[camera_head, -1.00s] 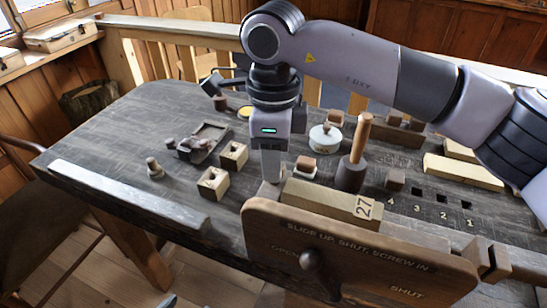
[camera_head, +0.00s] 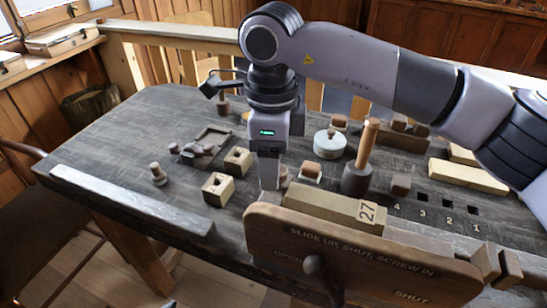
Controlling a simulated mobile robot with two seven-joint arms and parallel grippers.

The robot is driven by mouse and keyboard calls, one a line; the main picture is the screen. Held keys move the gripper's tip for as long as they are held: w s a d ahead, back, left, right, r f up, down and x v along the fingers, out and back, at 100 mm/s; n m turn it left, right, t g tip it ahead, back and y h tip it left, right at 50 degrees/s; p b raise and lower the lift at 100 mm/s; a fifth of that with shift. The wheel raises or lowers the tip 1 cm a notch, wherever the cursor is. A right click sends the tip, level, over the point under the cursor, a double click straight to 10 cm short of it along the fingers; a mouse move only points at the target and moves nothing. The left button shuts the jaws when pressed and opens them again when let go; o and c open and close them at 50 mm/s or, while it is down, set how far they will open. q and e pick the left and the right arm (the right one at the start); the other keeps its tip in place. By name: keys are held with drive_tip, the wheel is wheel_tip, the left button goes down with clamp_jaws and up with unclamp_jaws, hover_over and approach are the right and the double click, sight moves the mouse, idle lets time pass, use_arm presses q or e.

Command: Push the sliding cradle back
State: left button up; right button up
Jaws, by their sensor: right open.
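A long wooden block marked 27 (camera_head: 333,206) lies behind the upright wooden board (camera_head: 370,255) lettered "SLIDE UP, SHUT, SCREW IN", OPEN and SHUT. A dark round knob (camera_head: 315,265) sticks out of the board's front. I cannot tell for sure which part is the sliding cradle. My right gripper (camera_head: 270,186) points down just behind the board, by the left end of the block. It is open, seen edge-on, and I see nothing held in it. Whether it touches anything is hidden. My left gripper is not in view.
Two wooden blocks with holes (camera_head: 218,190) (camera_head: 237,161), a small spool (camera_head: 157,172) and a dark tray (camera_head: 213,136) stand left of the gripper. A mallet (camera_head: 360,165) and a round white-sided pot (camera_head: 329,144) stand right.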

drive_tip(key=shift+r+b, duration=0.35)
drive_tip(key=shift+r, duration=3.2)
